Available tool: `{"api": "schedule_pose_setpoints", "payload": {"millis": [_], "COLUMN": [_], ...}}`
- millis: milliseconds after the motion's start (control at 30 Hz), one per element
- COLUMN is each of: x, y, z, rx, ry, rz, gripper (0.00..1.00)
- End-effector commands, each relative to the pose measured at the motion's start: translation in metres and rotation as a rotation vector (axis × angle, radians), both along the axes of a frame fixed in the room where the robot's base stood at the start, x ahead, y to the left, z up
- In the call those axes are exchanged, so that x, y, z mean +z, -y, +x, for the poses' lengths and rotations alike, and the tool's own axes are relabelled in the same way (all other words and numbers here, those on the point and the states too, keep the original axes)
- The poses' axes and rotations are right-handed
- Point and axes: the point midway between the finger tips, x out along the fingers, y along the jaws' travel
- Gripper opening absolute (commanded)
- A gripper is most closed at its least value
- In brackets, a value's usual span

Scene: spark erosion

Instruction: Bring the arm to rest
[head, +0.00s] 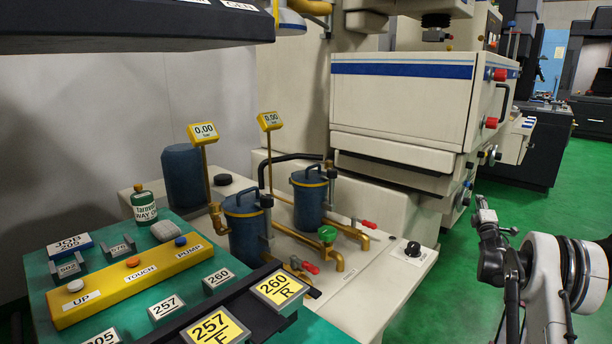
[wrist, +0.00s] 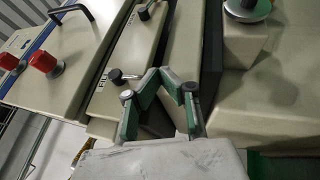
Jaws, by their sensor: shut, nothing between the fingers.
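My arm shows at the right edge of the head view, raised over the green floor (head: 420,305), with my gripper (head: 484,207) at its upper end, pointing up and away. In the wrist view my gripper (wrist: 163,73) has its two green-padded fingers drawn together at the tips, with nothing held. The fingers lie in front of the cream machine panels and knobs in the wrist view; I cannot tell the exact gap to them.
The cream machine (head: 400,105) with red knobs stands left of my gripper. A green bench (head: 130,250) holds a yellow button bar (head: 130,272) and number plates. Blue filter pots (head: 246,232) with brass pipes stand behind it. Green floor is open between machine and arm.

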Motion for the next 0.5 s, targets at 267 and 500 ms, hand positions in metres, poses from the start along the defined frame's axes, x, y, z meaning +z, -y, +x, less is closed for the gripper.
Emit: {"api": "schedule_pose_setpoints", "payload": {"millis": [267,500], "x": [0.073,0.139], "y": [-0.036,-0.080], "z": [-0.006,-0.030], "rx": [0.003,0.000], "ry": [-0.039,-0.088], "rz": [0.172,0.361], "gripper": [0.00,0.00]}}
